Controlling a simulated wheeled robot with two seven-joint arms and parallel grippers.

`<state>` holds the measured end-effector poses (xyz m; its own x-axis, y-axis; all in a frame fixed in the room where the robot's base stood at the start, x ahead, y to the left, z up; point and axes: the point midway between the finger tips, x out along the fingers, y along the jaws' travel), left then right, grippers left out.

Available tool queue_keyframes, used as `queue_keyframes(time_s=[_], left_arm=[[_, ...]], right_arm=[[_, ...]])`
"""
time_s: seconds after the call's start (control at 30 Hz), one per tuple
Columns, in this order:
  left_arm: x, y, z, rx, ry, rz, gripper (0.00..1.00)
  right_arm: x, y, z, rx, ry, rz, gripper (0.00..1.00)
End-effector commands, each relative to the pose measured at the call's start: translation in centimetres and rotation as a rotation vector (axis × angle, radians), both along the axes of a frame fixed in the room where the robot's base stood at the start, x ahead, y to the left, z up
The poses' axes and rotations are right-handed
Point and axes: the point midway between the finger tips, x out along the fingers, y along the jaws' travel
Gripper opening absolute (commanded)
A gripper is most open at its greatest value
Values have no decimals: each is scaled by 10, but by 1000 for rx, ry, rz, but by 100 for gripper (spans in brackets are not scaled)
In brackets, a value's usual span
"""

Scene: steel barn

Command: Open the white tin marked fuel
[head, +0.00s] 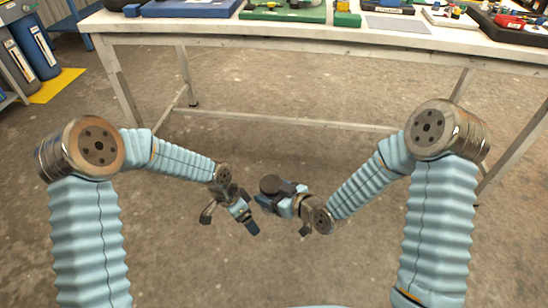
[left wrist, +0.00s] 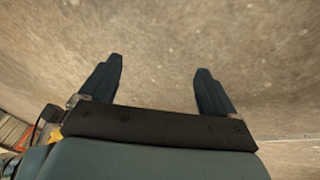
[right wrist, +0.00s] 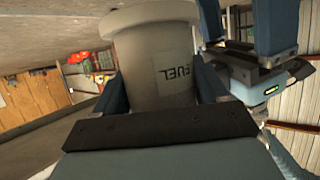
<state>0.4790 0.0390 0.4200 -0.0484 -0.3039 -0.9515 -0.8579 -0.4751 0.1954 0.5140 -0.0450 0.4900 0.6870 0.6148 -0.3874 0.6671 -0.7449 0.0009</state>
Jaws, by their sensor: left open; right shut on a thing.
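The white tin marked FUEL (right wrist: 160,75) stands large in the right wrist view, with a wider round rim at its far end. My right gripper (head: 268,201) is shut on the tin's body, one blue finger on each side. In the head view a dark round shape (head: 270,184) sits at these jaws; I cannot tell whether it is the tin's end. My left gripper (head: 248,222) is open and empty, just left of the right one. Bare floor shows between its fingers in the left wrist view (left wrist: 160,66). Its fingers also show beside the tin's rim in the right wrist view (right wrist: 243,22).
Both grippers are over open concrete floor. A white workbench (head: 300,36) stands ahead, bearing a blue board (head: 190,8), a green board (head: 285,13) and a dark tray (head: 510,28) at the right. Blue cylinders (head: 36,48) stand at the far left by a yellow floor patch (head: 57,85).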

Motion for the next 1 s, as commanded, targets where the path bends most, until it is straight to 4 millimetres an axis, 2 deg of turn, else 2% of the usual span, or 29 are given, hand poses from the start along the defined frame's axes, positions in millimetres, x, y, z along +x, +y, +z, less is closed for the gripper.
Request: queue_keyframes(time_s=[0.03, 0.1, 0.17, 0.2, 0.3, 0.4, 0.5, 0.6, 0.7, 1.0], left_arm=[[20, -5, 24, 32, -49, -109, 90], [43, -8, 58, 90, -102, -266, 90], [56, -14, 87, 137, -142, -424, 90], [59, -25, 106, 157, -169, -565, 90], [55, -53, 143, 177, -219, -924, 90], [50, -71, 174, 191, -253, -1200, 90], [45, -83, 195, 198, -270, -1388, 90], [41, -88, 206, 200, -275, -1495, 90], [40, -90, 204, 201, -276, -1538, 90], [39, -89, 156, 199, -274, -1540, 90]], right_arm=[[0, 0, 1, 1, -2, 0, 0], [0, 0, 1, 1, -2, 0, 0], [0, 0, 1, 1, -2, 0, 0], [0, 0, 1, 0, -2, -1, 0], [0, 0, 1, 0, -2, -1, 0], [0, 0, 1, 0, -2, -1, 0], [0, 0, 1, 0, -2, -1, 0], [0, 0, 1, 0, -2, -1, 0], [0, 0, 1, 0, -2, -1, 0], [0, 0, 1, 0, -2, -1, 0]])
